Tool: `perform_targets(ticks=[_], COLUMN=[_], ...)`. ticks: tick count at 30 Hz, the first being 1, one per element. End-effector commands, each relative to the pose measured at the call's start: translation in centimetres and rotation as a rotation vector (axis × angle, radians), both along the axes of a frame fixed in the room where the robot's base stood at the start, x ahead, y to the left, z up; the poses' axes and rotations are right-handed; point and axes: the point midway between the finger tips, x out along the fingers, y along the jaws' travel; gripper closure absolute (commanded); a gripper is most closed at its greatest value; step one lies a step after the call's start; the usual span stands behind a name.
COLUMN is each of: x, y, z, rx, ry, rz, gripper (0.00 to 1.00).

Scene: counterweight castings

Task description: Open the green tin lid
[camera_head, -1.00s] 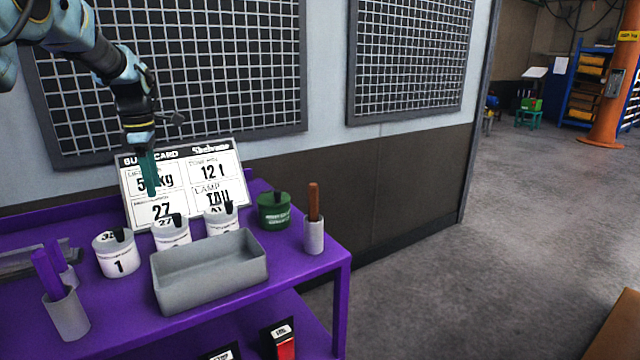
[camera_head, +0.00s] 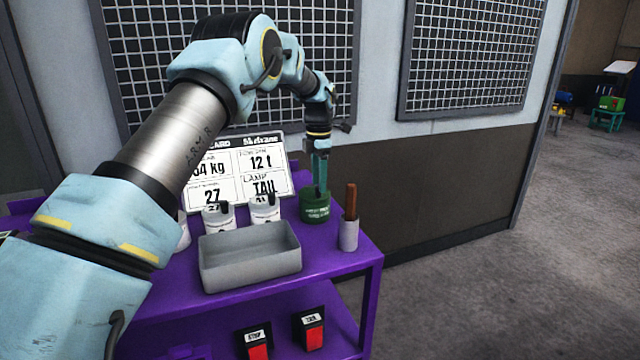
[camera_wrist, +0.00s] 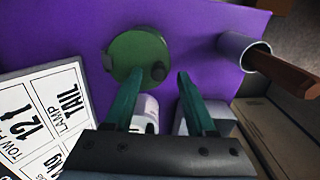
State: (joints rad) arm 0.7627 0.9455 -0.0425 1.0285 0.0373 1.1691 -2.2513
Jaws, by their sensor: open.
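The green tin (camera_head: 316,209) stands upright on the purple cart, at the right end of the row of tins. The lid looks closed. My gripper (camera_head: 320,190) points down just above the tin in the head view. I cannot tell whether a finger touches the lid.
A cup with a brown-handled tool (camera_head: 349,218) stands close to the right of the tin. White tins (camera_head: 264,212) and a grey tray (camera_head: 250,258) are to the left. A printed card (camera_head: 240,170) leans behind. The purple cart (camera_head: 340,262) ends just right of the cup.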

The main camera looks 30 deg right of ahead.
Motion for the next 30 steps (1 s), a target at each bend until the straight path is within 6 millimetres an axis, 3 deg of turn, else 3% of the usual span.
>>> perform_targets(ticks=[6, 17, 30], x=[0.0, 0.0, 0.0], y=[0.0, 0.0, 0.0], z=[-2.2, -2.6, -2.6], rx=[0.000, -0.001, -0.001], ry=[0.001, -0.001, -0.001], rz=[0.000, 0.000, 0.000], gripper=[0.44, 0.45, 0.94])
